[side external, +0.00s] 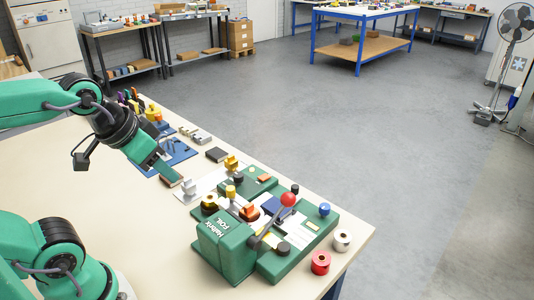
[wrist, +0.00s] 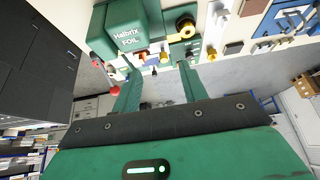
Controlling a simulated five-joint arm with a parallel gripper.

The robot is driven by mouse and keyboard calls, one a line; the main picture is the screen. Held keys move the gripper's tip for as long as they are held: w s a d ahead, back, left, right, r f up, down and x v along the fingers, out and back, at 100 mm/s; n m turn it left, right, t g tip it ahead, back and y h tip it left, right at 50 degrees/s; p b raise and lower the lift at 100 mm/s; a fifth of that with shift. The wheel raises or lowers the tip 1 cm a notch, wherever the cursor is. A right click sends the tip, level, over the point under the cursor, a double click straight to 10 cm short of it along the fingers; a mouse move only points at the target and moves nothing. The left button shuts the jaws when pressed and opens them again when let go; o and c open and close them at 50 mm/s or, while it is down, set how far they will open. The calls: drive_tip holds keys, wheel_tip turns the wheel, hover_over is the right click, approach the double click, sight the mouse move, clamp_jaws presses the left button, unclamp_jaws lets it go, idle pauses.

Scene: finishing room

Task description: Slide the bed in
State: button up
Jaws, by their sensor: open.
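The green foil press (side external: 222,248), lettered "Hallbrix FOIL", stands near the table's right end. It has a lever with a red knob (side external: 288,199). A dark blue plate (side external: 275,207) shows partly behind the lever; I cannot tell whether it is the bed or how far out the bed stands. My gripper (side external: 172,180) is above the table, left of the press and apart from it. In the wrist view my gripper (wrist: 160,90) has its two green fingers apart with nothing held between them.
A red foil roll (side external: 320,263) and a pale roll (side external: 342,240) stand right of the press. A blue mat (side external: 180,150) lies behind. The table's near left is clear.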

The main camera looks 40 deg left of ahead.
drive_tip(key=w, duration=0.1)
drive_tip(key=m+g, duration=0.2)
drive_tip(key=g, duration=0.4)
hover_over(295, 187)
drive_tip(key=f, duration=1.1)
drive_tip(key=shift+s+a+f, duration=0.1)
drive_tip(key=shift+s+f, duration=0.1)
drive_tip(key=shift+f, duration=0.2)
drive_tip(key=shift+w+f, duration=0.25)
drive_tip(key=shift+f, duration=0.15)
drive_tip(key=shift+f, duration=0.1)
drive_tip(key=shift+f, duration=3.8)
